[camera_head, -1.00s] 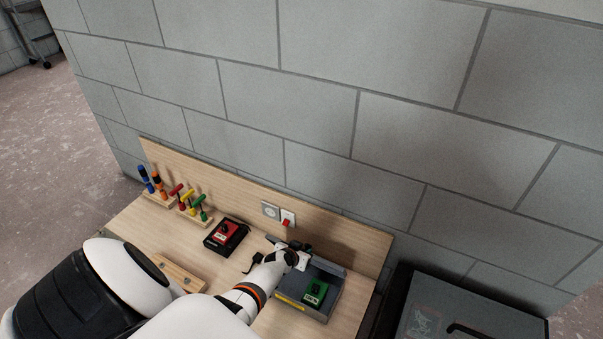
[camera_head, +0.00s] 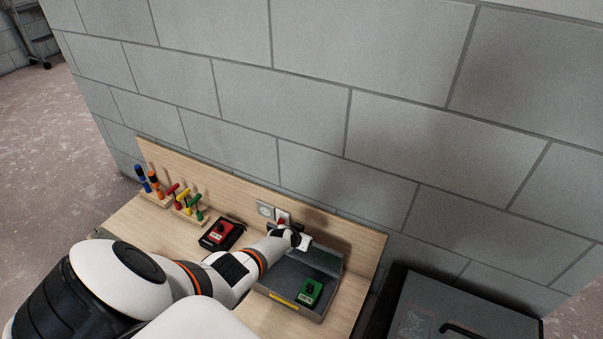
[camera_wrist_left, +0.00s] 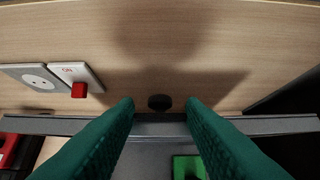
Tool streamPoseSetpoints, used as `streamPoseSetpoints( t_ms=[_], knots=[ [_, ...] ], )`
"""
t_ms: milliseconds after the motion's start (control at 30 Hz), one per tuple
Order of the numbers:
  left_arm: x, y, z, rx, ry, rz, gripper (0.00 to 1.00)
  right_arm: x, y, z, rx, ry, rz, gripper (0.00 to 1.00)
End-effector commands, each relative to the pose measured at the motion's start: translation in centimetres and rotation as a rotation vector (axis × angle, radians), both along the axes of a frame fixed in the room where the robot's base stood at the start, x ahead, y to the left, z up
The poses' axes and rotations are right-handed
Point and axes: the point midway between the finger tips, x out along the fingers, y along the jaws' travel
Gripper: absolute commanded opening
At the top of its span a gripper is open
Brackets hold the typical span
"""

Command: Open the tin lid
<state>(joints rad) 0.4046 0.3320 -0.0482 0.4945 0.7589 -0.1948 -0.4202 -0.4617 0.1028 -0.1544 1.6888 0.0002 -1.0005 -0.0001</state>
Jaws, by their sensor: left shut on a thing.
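The grey tin (camera_head: 277,283) stands at the right end of the wooden bench, with a yellow label on its front. Its grey lid (camera_head: 325,259) is raised at the back, close to the wooden backboard. A green block (camera_head: 311,291) lies inside the tin. My left gripper (camera_head: 303,240) is at the lid's top edge. In the left wrist view, the green fingers (camera_wrist_left: 160,108) stand either side of a dark round knob (camera_wrist_left: 159,102) by the grey lid edge (camera_wrist_left: 70,125), shut on the lid. My right gripper is not in view.
A socket (camera_head: 265,210) and a red switch (camera_head: 282,219) sit on the backboard just left of the lid. A red device (camera_head: 221,232) on a black base and a rack of coloured tools (camera_head: 187,208) stand further left. A dark case (camera_head: 470,305) is right of the bench.

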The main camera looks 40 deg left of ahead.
Motion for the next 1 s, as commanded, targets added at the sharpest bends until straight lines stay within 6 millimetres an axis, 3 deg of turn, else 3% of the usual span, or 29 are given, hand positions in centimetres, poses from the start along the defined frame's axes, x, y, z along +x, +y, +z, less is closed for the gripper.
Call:
streamPoseSetpoints(
  t_ms=[33, 200, 733, 767, 900, 1000],
  knots=[
    [0.9, 0.3, 0.6, 0.004, -0.018, 0.003, 0.00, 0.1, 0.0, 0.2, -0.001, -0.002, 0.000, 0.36],
    [1.3, 0.5, 0.7, 0.004, -0.018, 0.003, 0.00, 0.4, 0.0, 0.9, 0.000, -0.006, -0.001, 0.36],
    [1.5, 0.6, 0.8, 0.005, -0.020, 0.003, 0.00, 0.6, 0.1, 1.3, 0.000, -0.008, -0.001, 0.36],
    [1.5, 0.6, 0.8, 0.005, -0.020, 0.003, 0.38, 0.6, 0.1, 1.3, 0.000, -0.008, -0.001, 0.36],
    [1.4, 0.6, 0.7, 0.004, -0.016, 0.003, 0.58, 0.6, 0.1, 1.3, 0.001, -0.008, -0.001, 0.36],
    [1.2, 0.5, 0.5, 0.003, -0.012, 0.001, 0.58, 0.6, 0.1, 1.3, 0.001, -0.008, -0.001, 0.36]
  ],
)
